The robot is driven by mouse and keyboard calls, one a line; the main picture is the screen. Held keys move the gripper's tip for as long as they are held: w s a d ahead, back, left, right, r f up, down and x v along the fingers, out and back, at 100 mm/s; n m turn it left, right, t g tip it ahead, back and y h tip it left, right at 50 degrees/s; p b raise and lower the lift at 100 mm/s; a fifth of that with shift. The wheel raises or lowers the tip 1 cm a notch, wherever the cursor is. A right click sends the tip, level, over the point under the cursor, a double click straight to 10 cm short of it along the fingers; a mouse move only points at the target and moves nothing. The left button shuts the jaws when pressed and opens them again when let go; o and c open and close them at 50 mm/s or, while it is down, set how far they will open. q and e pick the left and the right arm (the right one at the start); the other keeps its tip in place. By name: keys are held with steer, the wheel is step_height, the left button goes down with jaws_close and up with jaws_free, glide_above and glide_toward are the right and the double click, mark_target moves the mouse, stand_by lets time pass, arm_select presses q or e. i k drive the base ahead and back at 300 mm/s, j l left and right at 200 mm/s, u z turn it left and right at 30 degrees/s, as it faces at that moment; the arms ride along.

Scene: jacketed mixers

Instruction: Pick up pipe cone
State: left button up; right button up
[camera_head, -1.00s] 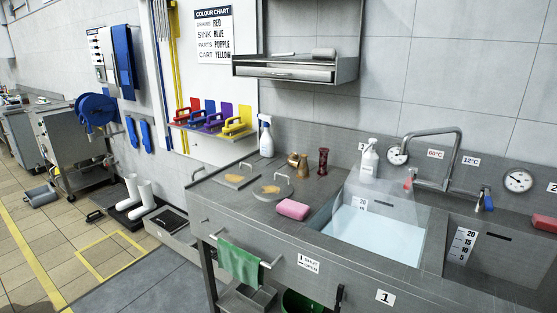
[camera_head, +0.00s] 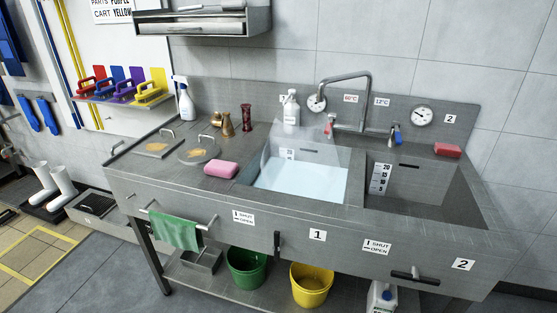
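No thing in view is plainly a pipe cone. Two small parts stand upright on the steel counter behind the pink sponge: a brass-coloured fitting (camera_head: 227,123) with a smaller brass piece against its left side, and a dark red, waisted piece (camera_head: 247,117) just right of it. Either could be the pipe cone; I cannot tell which at this size. They stand apart from each other, left of the water-filled basin. Neither of my grippers shows in the head view.
The pink sponge (camera_head: 221,169) and two flat lids with handles (camera_head: 199,150) lie on the counter. A spray bottle (camera_head: 186,101) stands behind them. Basin 1 (camera_head: 302,180) holds water. A green towel (camera_head: 174,230) hangs on the front rail.

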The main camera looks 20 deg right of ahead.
mark_target(228, 131)
steer(key=i+j, duration=0.25)
steer(key=i+j+z, duration=0.45)
steer(key=z, duration=0.25)
steer(key=i+j+z, duration=0.1)
steer(key=j+z, duration=0.25)
steer(key=j, duration=0.05)
